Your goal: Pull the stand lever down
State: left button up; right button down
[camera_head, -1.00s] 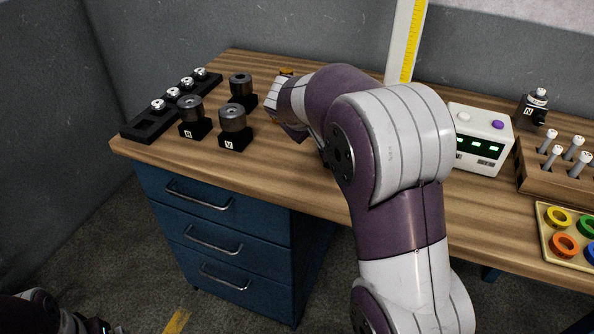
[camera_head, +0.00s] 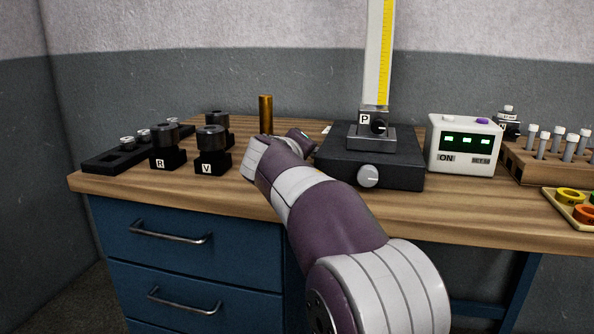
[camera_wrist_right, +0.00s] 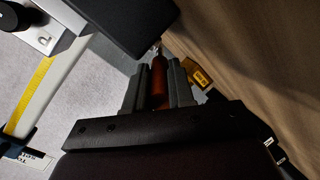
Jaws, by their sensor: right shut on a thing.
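The stand shows in the head view, with a black base (camera_head: 372,160), a grey knob on its front, a carriage marked P (camera_head: 371,128) and a tall column with a yellow scale (camera_head: 384,55). In the right wrist view, a reddish-brown handle (camera_wrist_right: 159,88), apparently the stand lever, lies between the fingers of my right gripper (camera_wrist_right: 159,76), which is shut on it. The black base is just above it in that view. In the head view, my right wrist (camera_head: 285,150) is left of the base and hides the lever. My left gripper is not in view.
A brass cylinder (camera_head: 265,115) stands behind my wrist. Black holders marked R (camera_head: 167,155) and V (camera_head: 212,158) and a black rack (camera_head: 120,157) are at left. The white display box (camera_head: 463,145) and a wooden rack (camera_head: 545,165) are at right.

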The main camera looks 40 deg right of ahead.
jog(key=shift+f, duration=0.2)
jog(key=c, duration=1)
grip_release()
jog(key=shift+o, duration=0.2)
jog(key=shift+r, duration=0.1)
jog(key=p+v, duration=0.1)
jog(key=v, duration=1.1)
jog(key=shift+s+a, duration=0.2)
jog(key=shift+s, duration=0.1)
